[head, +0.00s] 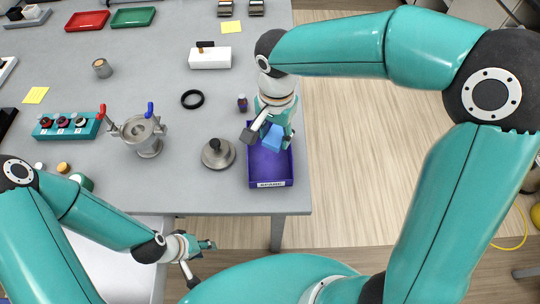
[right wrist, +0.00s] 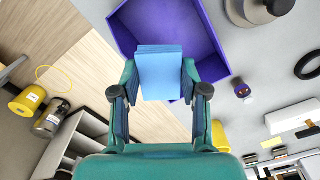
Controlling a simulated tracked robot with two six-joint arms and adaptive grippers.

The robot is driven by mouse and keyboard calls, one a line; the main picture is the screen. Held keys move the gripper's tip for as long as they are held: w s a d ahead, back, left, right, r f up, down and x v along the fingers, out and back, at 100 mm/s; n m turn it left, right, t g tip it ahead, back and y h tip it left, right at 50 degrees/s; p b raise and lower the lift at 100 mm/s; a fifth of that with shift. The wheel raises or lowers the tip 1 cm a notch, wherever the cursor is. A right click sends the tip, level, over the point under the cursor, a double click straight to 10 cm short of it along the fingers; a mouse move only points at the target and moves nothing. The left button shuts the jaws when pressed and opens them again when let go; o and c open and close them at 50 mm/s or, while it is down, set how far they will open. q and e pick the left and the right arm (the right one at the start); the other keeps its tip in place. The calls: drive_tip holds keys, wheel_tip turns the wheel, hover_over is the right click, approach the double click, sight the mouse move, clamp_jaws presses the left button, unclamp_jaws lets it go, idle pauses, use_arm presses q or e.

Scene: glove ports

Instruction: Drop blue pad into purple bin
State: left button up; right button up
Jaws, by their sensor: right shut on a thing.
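The blue pad (head: 273,138) is held between the fingers of my right gripper (head: 271,131), above the purple bin. In the right wrist view the blue pad (right wrist: 160,70) sits between the fingertips of my right gripper (right wrist: 160,85), with the purple bin (right wrist: 128,35) behind it. The purple bin (head: 284,168) is an open rectangular tray at the table's right front corner, with a white label on its front. My left gripper (head: 200,260) is low, in front of the table, away from the bin; its finger gap is too small to read clearly.
A grey weight with a knob (head: 217,155) stands just left of the bin. A small purple-capped bottle (head: 242,103) is behind it. A metal vessel (head: 147,135), a black ring (head: 192,99) and a white block (head: 210,58) are farther left and back. Floor lies right of the table.

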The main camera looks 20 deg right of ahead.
wheel_tip(320, 180, down, 2)
drive_tip(key=shift+w+f+b, duration=0.1)
drive_tip(key=shift+f+b, duration=0.15)
drive_tip(key=shift+b, duration=0.3)
drive_tip(key=shift+f, duration=0.35)
drive_tip(key=o, duration=1.2)
drive_tip(key=shift+c, duration=0.2)
wheel_tip(320, 180, up, 12)
